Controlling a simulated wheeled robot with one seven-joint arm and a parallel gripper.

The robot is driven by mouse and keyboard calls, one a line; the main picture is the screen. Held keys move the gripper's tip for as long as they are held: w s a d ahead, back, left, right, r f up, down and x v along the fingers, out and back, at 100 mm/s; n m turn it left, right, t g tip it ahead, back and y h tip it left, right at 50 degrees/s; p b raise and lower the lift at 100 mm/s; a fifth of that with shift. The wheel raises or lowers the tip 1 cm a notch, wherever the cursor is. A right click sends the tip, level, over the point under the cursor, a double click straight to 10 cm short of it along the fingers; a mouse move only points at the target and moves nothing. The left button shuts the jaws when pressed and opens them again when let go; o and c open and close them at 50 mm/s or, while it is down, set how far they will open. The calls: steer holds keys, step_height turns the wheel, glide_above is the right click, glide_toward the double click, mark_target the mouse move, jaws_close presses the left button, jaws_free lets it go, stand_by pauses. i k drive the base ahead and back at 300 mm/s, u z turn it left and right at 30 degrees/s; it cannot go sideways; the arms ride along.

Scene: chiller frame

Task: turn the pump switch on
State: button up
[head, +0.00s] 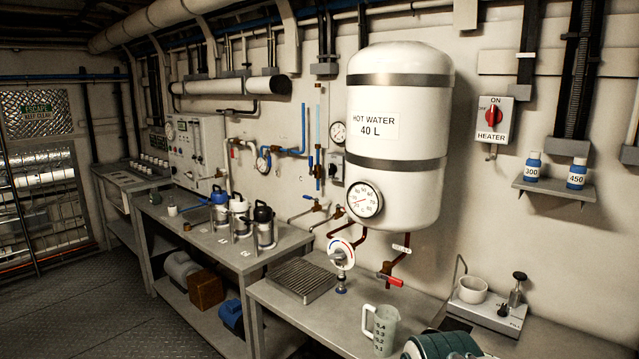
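No switch with a readable pump label shows in the head view. A small grey box with a dark, knob-like part (335,168) is on the wall left of the white hot water tank, below a round gauge; its marking and position are too small to read. A grey control panel (196,150) with small dials and knobs is on the wall farther left, also too small to read. The switch box with a red knob (493,114) right of the tank is labelled HEATER, with ON at its top. My gripper is not in view.
The hot water tank (398,190) hangs over a grey bench with a drain grate (300,280), a measuring jug (381,328) and a dark green rounded object (440,346). Blue- and black-topped canisters (241,216) stand on the left bench. Floor (100,305) is clear at left.

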mark_target(333, 169)
steer(key=z, duration=0.35)
steer(key=k, duration=0.3)
steer(key=u, duration=1.4)
steer(key=i, duration=1.45)
steer(key=z, duration=0.6)
steer(key=i, duration=0.95)
steer(key=z, duration=1.15)
steer(key=i, duration=0.2)
steer(key=z, duration=0.05)
